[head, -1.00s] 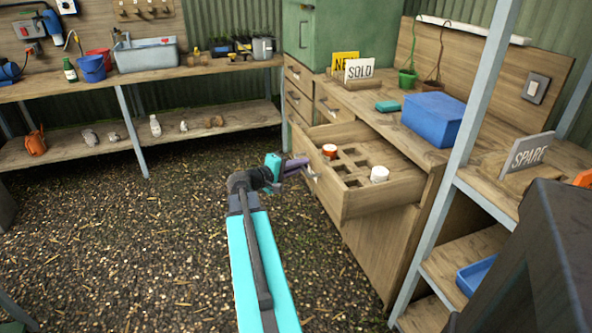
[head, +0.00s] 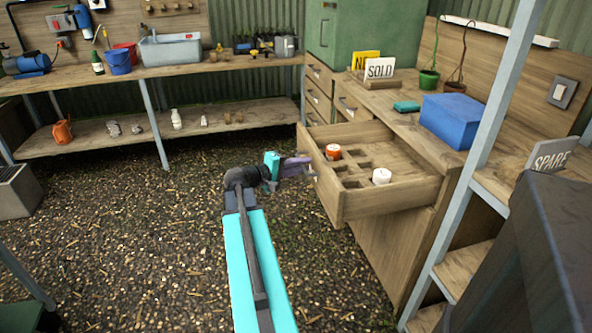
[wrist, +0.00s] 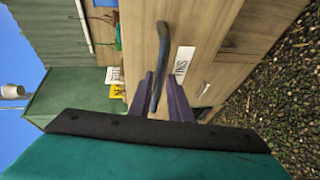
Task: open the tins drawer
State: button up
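The tins drawer (head: 350,207) stands pulled well out of the wooden bench in the head view. Its front (wrist: 138,45) carries a dark bar handle (wrist: 161,50) and a white label (wrist: 180,64) reading TINS in the wrist view. My gripper (wrist: 161,80) is at the handle, its two purple fingers one on each side of the bar. A gap shows between the bar and the right finger, so the gripper looks open around it. In the head view my gripper (head: 309,167) is at the drawer's front. An orange-and-white tin (head: 333,152) and a white tin (head: 381,176) sit in the drawer's compartments.
A blue box (head: 447,122) and a SOLD sign (head: 380,69) stand on the bench above. Other drawers (head: 319,101) beside it are shut. A grey shelf post (head: 477,165) rises at right. The gravel floor (head: 130,240) left of the drawer is clear.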

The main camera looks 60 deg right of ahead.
jog(key=shift+w+r, duration=0.1)
jog(key=shift+r, duration=0.05)
jog(key=v, duration=1.3)
jog(key=shift+w+a, duration=0.15)
jog(key=shift+a, duration=0.2)
dwell(0.4)
